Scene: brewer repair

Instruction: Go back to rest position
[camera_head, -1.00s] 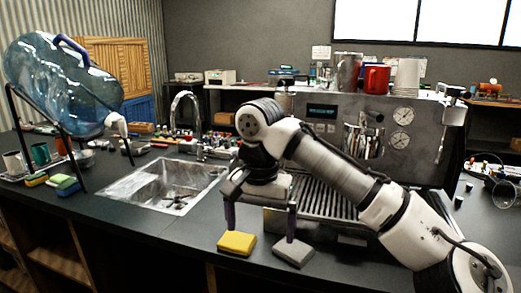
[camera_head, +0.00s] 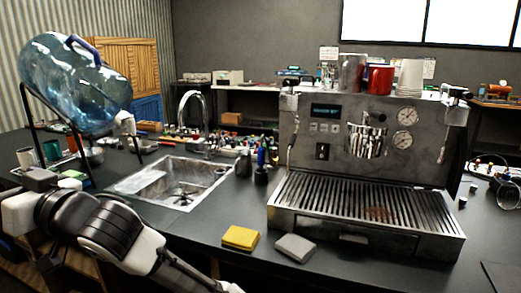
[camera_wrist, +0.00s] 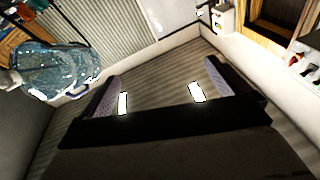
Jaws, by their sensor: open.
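My gripper (camera_wrist: 162,72) is open and empty in the wrist view, its two purple-grey fingers wide apart with only floor and wall beyond them. In the head view my arm lies across the lower left, folded in front of the counter. My gripper's fingers cannot be made out there. A yellow sponge (camera_head: 240,237) and a grey sponge (camera_head: 295,247) lie side by side on the counter, clear of my arm. The espresso machine (camera_head: 350,140) stands behind them, unobstructed.
The sink (camera_head: 178,182) is just beyond my arm. A large blue water bottle (camera_head: 72,85) rests tilted on a rack at the left, and also shows in the wrist view (camera_wrist: 55,68). Cups, including a red mug (camera_head: 380,79), stand on the machine.

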